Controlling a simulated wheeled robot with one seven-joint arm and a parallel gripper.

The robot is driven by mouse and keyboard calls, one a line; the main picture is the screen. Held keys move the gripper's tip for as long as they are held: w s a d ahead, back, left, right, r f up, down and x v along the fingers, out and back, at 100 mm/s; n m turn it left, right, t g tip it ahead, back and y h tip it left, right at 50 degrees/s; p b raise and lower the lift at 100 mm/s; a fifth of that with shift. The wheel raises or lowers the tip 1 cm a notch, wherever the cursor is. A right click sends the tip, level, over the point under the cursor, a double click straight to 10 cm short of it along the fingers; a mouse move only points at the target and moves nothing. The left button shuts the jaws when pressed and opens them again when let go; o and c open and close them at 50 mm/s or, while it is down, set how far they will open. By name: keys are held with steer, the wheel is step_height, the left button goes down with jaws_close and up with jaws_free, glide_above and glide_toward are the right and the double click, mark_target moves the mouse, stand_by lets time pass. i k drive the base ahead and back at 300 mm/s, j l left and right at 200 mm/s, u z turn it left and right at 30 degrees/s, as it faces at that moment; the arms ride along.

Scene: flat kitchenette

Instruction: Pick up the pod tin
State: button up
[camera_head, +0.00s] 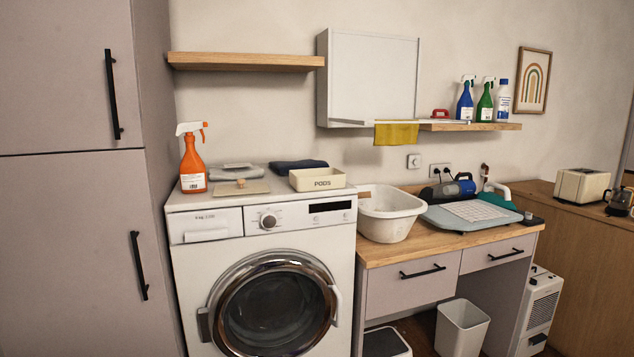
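The pod tin (317,180) is a cream, open-topped rectangular box with the word PODS on its front. It sits upright on the top of the white washing machine (262,212), near its right side. A dark folded cloth (297,166) lies behind it, and a flat beige item with a small knob (241,187) lies to its left. The inside of the tin is mostly hidden. My gripper is not in view.
A white basin (389,213) stands on the wooden counter right of the tin. A shelf (245,61) hangs above. A tall cabinet (70,220) bounds the left.

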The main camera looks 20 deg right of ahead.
mark_target(324, 178)
steer(key=i+l+u, duration=0.15)
steer(key=l, duration=0.25)
steer(key=i+l+u, duration=0.1)
steer(key=l, duration=0.3)
steer(key=i+l+u, duration=0.15)
steer(key=l, duration=0.3)
steer(key=i+l+u, duration=0.15)
steer(key=l, duration=0.3)
steer(key=i+l+u, duration=0.1)
steer(key=l, duration=0.35)
steer(key=i+l+u, duration=0.15)
steer(key=l, duration=0.3)
